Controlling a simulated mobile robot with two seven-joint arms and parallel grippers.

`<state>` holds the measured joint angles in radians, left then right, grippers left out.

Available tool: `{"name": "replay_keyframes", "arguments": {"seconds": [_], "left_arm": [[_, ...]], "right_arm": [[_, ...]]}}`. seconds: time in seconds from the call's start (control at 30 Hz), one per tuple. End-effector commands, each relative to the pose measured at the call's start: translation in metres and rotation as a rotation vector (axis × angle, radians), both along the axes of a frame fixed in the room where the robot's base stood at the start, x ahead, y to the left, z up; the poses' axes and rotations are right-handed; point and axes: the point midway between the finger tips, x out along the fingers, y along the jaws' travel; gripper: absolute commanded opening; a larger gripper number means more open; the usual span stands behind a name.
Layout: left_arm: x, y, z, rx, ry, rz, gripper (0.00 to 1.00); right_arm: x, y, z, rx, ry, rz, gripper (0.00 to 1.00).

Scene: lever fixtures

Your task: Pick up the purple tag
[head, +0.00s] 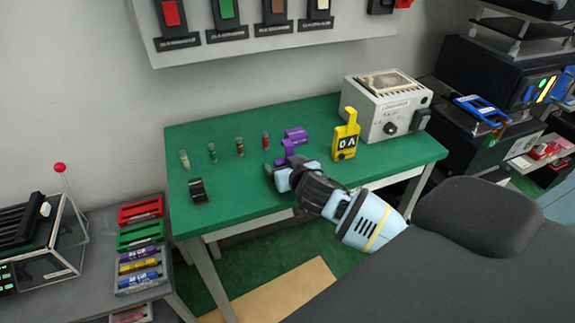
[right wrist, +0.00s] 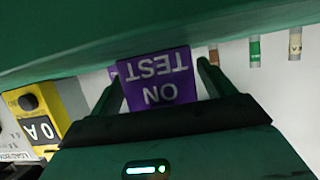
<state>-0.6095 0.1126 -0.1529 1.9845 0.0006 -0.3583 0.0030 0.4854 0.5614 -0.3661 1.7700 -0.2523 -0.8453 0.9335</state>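The purple tag (head: 295,138) stands on the green table near its middle. In the right wrist view the tag (right wrist: 158,78) shows its face, lettered "ON TEST", upside down. My right gripper (head: 278,168) is low at the table, right at the tag. In the right wrist view my right gripper's fingers (right wrist: 158,68) stand either side of the tag, spread wide. A narrow gap shows between the tag and the finger on the right; contact on the left is unclear. The tag's lower part is partly hidden by the gripper. My left gripper is not in view.
A yellow tag (head: 346,138) stands just right of the purple one, before a grey box (head: 388,104). Several small vials (head: 239,147) stand in a row to the left, with a black holder (head: 198,190) in front. The left part of the green table (head: 240,200) is mostly clear.

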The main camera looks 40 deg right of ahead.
Motion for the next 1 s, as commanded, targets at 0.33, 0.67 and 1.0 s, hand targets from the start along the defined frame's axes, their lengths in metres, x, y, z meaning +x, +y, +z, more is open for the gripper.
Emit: {"name": "replay_keyframes", "arguments": {"seconds": [0.33,0.67,1.0], "left_arm": [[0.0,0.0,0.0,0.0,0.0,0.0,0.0],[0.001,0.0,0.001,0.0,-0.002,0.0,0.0],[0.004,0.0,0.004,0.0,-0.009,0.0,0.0]], "right_arm": [[0.0,0.0,0.0,0.0,0.0,0.0,0.41],[0.0,0.0,0.006,0.001,-0.002,-0.001,0.41],[-0.008,-0.002,0.035,0.0,0.002,0.0,0.41]]}}
